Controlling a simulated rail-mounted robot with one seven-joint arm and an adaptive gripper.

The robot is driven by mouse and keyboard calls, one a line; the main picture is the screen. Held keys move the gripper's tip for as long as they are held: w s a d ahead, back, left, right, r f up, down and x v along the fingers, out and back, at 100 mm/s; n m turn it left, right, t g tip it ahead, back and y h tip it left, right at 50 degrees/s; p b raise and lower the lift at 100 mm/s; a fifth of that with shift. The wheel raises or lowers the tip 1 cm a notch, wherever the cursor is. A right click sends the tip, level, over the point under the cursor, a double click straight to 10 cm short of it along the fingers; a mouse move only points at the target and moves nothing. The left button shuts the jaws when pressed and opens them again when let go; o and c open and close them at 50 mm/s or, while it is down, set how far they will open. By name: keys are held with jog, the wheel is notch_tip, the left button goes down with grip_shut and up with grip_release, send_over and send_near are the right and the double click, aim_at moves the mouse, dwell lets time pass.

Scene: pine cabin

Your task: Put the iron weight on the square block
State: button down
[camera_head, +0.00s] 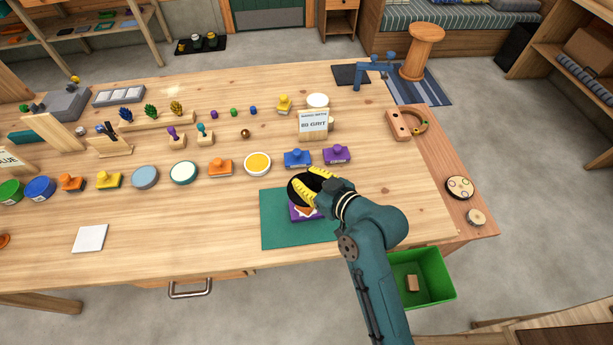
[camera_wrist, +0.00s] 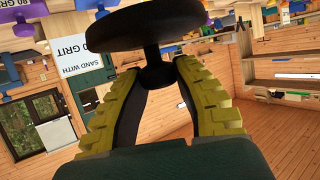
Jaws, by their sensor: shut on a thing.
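My gripper (camera_head: 318,186) is shut on the iron weight (camera_head: 297,189), a black disc with a narrower stem. In the wrist view the fingers (camera_wrist: 160,85) pinch the stem, and the wide disc (camera_wrist: 160,22) shows beyond them. A purple square block (camera_head: 297,212) with an orange and white top lies on the green mat (camera_head: 275,235). The weight is over the block's far left part and hides some of it, as does my gripper. I cannot tell whether the weight touches the block.
A blue stamp (camera_head: 298,159) and a purple stamp (camera_head: 337,155) stand just behind the mat. A yellow-topped round tin (camera_head: 257,163) is to the left, with several more tins and stamps. A white tile (camera_head: 90,238) lies front left. A green bin (camera_head: 428,277) is off the table's front right.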

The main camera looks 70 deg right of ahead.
jog(key=shift+d+f+b, duration=0.1)
jog(key=shift+f+b, duration=0.45)
jog(key=shift+f, duration=1.45)
jog(key=shift+f, duration=0.2)
jog(key=c, duration=0.9)
grip_release()
jog(key=shift+f, duration=0.3)
jog(key=shift+r, duration=0.3)
jog(key=p+v, duration=0.2)
jog(key=v, duration=1)
